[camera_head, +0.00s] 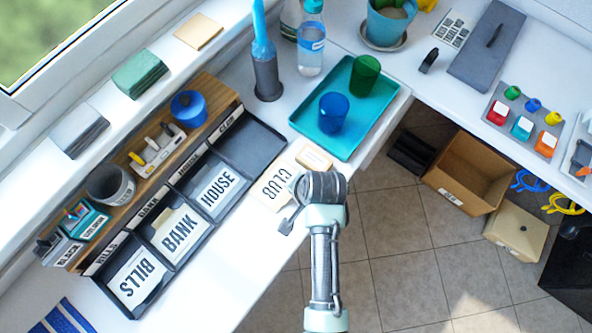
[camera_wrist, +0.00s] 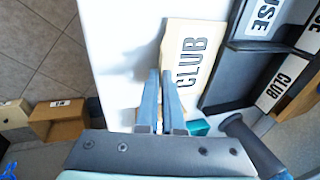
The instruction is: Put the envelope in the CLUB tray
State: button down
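The cream envelope marked CLUB (camera_head: 275,188) is at the white desk's front edge, right of the trays. In the wrist view the envelope (camera_wrist: 196,55) is just beyond and right of my fingertips. My gripper (camera_wrist: 161,74) has its fingers close together at the envelope's edge. Whether they grip it is unclear, and the wrist hides most of them in the head view. The black CLUB tray (camera_head: 248,146) is empty, at the far end of the row; its label (camera_wrist: 283,85) shows in the wrist view.
The HOUSE tray (camera_head: 240,207), BANK tray and BILLS tray hold matching envelopes. A teal tray (camera_head: 361,147) with blue and green cups stands right of the CLUB tray. A small tan piece (camera_head: 315,157) lies beside the envelope. A blue tool in a grey holder (camera_head: 267,78) stands behind.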

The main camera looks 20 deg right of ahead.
jog(key=shift+f, duration=0.25)
jog(key=c, duration=1)
grip_release()
jog(key=shift+c, duration=0.2)
jog(key=shift+r, duration=0.1)
